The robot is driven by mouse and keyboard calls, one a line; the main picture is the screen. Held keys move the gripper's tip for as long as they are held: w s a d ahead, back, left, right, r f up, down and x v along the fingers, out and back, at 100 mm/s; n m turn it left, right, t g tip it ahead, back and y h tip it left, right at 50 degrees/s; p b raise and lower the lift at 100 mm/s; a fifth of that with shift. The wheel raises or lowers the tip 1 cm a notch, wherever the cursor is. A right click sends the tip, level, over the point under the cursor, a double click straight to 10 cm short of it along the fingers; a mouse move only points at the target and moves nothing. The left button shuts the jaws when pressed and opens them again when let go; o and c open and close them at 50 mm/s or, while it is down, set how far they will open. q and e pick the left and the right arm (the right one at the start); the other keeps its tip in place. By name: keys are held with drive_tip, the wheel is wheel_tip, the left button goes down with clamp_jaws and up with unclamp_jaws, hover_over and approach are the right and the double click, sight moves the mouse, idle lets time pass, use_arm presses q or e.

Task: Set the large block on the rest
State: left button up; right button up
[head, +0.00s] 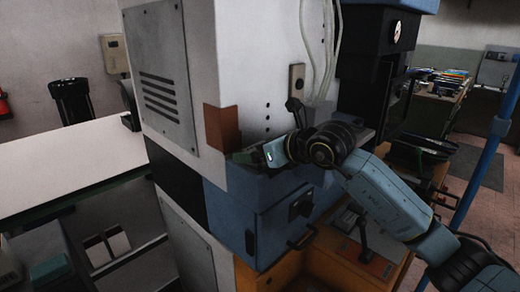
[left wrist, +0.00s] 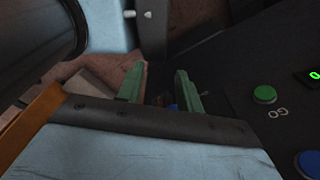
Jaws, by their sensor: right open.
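A brown block-like shape (head: 222,127) shows at the corner of the white machine (head: 245,70), above the blue section; I cannot tell if it is the large block. My right gripper (head: 252,156) is open beside the machine, just right of and below this shape, at the ledge; nothing shows clearly between its fingers. My left gripper is outside the head view. In the left wrist view, the green fingers of my left gripper (left wrist: 158,85) stand apart, with no held object visible between them. I cannot make out the rest in either view.
A blue cabinet door (head: 285,215) with a handle is below my right arm. A pale tabletop (head: 70,155) extends at left. A blue post (head: 490,150) stands at right. In the left wrist view, a dark panel has a green button (left wrist: 264,94) close to the fingers.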

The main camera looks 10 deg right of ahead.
drive_tip(key=shift+s+d, duration=0.1)
drive_tip(key=b+v, duration=0.2)
drive_tip(key=v, duration=1.1)
